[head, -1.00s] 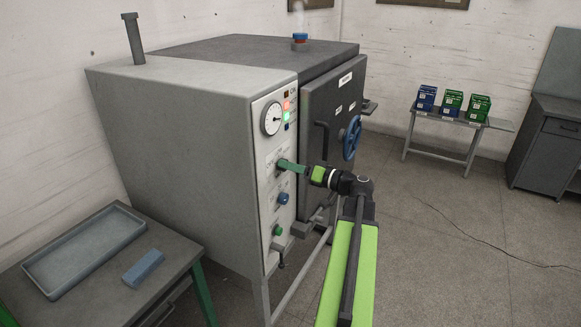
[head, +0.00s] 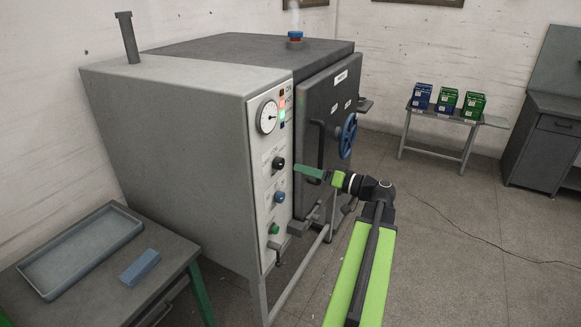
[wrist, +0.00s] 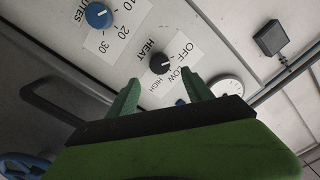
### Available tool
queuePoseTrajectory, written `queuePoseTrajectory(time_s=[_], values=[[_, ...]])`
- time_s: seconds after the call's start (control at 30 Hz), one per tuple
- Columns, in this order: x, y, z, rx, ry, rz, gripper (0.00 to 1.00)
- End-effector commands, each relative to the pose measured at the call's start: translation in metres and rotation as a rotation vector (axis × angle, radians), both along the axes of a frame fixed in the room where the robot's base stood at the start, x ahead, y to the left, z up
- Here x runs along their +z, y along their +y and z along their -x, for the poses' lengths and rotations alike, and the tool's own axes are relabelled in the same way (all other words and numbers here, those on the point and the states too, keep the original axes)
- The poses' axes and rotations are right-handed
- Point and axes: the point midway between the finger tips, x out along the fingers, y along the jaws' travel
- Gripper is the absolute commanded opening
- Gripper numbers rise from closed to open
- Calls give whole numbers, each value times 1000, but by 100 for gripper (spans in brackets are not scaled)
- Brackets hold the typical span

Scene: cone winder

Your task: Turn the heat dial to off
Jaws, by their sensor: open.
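The heat dial (head: 278,163) is a round black knob on the pale front panel of the grey machine. In the wrist view the heat dial (wrist: 160,63) sits beside the word HEAT, with OFF, LOW and HIGH printed around its edge. A small pale mark shows on it, but I cannot tell surely which label it points to. My gripper (head: 302,170) is just right of the dial, apart from it. In the wrist view my gripper (wrist: 163,88) has its green fingers spread, with nothing between them and the dial ahead.
A blue minutes dial (head: 280,197) and a green button (head: 274,229) sit below. A round gauge (head: 267,117) and lit lamps (head: 282,108) are above. The dark door with its blue handwheel (head: 348,136) stands close right of my gripper. Open floor lies farther right.

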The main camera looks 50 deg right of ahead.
Motion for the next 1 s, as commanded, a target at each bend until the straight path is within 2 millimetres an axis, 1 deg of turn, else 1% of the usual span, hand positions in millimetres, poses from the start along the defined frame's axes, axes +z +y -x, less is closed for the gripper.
queuePoseTrajectory(time_s=[0.03,0.2,0.3,0.4,0.57,1.0], values=[[0,-4,15,-4,0,0,59],[0,-16,59,-4,0,0,59],[0,-20,77,-2,0,0,59],[0,-23,89,-1,0,0,59],[0,-24,96,1,0,0,59],[0,-24,96,1,1,0,59]])
